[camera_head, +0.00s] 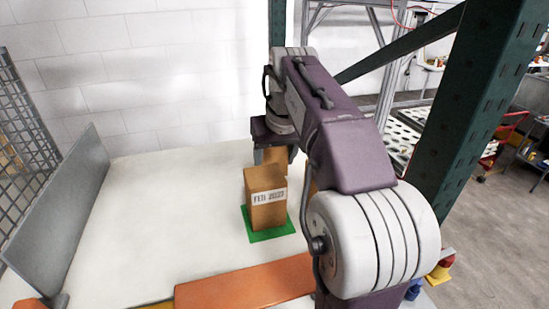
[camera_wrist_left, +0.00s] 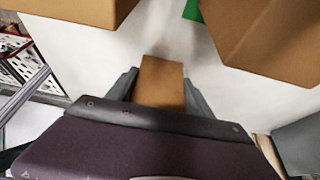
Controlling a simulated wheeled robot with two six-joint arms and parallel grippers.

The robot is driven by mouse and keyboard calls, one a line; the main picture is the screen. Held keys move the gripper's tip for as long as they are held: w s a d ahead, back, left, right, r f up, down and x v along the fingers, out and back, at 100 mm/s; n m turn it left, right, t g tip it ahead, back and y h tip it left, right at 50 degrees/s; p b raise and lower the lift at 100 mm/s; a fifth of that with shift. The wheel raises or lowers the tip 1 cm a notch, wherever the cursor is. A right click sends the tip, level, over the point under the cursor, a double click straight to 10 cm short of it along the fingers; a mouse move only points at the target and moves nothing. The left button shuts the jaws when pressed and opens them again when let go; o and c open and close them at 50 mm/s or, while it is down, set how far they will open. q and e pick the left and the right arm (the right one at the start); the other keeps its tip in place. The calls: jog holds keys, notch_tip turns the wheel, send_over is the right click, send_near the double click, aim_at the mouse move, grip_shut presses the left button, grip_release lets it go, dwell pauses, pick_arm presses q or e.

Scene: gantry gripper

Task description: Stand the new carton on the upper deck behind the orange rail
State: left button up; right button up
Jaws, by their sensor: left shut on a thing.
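A brown carton (camera_head: 266,190) with a white date label beginning "FEB" stands upright on a green patch (camera_head: 270,235) on the white deck (camera_head: 150,205). It shows large at the upper right of the left wrist view (camera_wrist_left: 270,40). My left gripper (camera_head: 274,150) is just behind it, at deck level, shut on another brown carton (camera_wrist_left: 161,82) between its two fingers. The labelled carton partly hides that held carton in the head view. The orange rail (camera_head: 245,288) crosses the front of the deck. I cannot tell which carton is the new one.
A third brown carton (camera_wrist_left: 80,10) is at the upper left of the wrist view, mostly hidden by my arm in the head view. A grey panel (camera_head: 65,205) edges the left side. A green post (camera_head: 475,110) stands right. The deck's left middle is clear.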

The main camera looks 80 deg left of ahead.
pick_arm(q)
jog(key=o, duration=1.5)
jog(key=shift+o, duration=1.2)
jog(key=shift+w, duration=0.25)
jog(key=shift+r, duration=0.2)
jog(key=p+v, duration=0.1)
jog(key=v, duration=1)
jog(key=shift+r, duration=0.35)
